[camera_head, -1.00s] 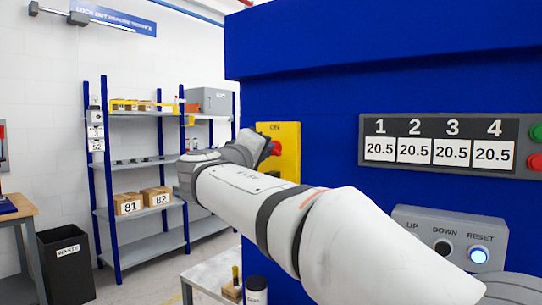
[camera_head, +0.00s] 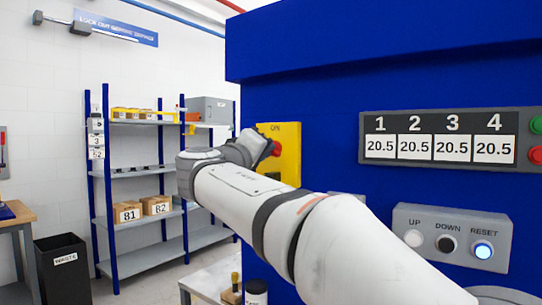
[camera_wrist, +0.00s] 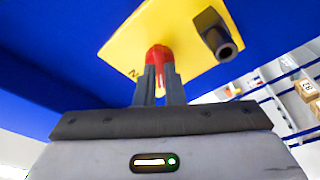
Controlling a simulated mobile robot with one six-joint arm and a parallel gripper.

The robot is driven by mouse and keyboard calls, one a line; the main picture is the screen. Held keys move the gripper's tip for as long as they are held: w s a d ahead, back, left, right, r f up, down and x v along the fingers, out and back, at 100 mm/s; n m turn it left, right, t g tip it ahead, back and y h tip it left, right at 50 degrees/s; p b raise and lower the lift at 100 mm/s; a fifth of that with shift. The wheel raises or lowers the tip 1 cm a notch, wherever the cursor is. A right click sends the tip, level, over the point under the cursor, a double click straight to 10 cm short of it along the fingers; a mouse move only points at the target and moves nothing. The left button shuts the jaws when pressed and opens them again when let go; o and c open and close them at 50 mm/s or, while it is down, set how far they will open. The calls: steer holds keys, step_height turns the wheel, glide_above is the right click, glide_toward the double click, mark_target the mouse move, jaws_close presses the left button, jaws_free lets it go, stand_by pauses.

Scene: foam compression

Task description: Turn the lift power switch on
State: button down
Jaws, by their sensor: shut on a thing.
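The lift power switch is a yellow plate (camera_head: 291,160) on the blue machine's side, with "ON" printed near its top. Its red handle (camera_head: 277,148) shows just past my gripper (camera_head: 267,147) in the head view. In the wrist view, the red handle (camera_wrist: 158,53) stands between the two dark fingers of my gripper (camera_wrist: 159,82), which are shut on it. A dark, tube-ended part (camera_wrist: 217,38) juts from the yellow plate (camera_wrist: 130,40) beside the handle. My gripper hides part of the plate, so the handle's exact angle is hard to tell.
The blue machine (camera_head: 330,100) fills the right side. It carries a display panel (camera_head: 450,137) reading 20.5 four times and a button box (camera_head: 452,237) with RESET lit. A shelf rack (camera_head: 130,175), a waste bin (camera_head: 62,265) and a low table (camera_head: 205,280) stand at left.

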steer(key=shift+f+m+h+b, duration=0.15)
steer(key=shift+m+h+b, duration=0.15)
steer(key=shift+m+b, duration=1.05)
steer(key=shift+f+m+h+b, duration=0.1)
steer(key=shift+m+h+b, duration=0.2)
steer(key=shift+m+b, duration=1.05)
steer(key=shift+r+b, duration=0.15)
steer(key=shift+b, duration=0.5)
steer(key=shift+a+b, duration=0.1)
steer(key=shift+b, duration=0.2)
steer(key=shift+m+b, duration=0.5)
steer(key=shift+m, duration=0.1)
steer(key=shift+w+a+f+m+g+h+b, duration=0.15)
steer(key=shift+m+h+b, duration=0.25)
steer(key=shift+m+b, duration=0.5)
steer(key=shift+d+f+m+g+h+b, duration=0.1)
steer(key=shift+m+g+h+b, duration=0.3)
steer(key=shift+m, duration=0.8)
steer(key=shift+r+m+b, duration=0.2)
steer(key=shift+m+b, duration=0.15)
steer(key=shift+m, duration=0.55)
steer(key=c, duration=0.8)
jaws_free()
steer(key=shift+o, duration=0.2)
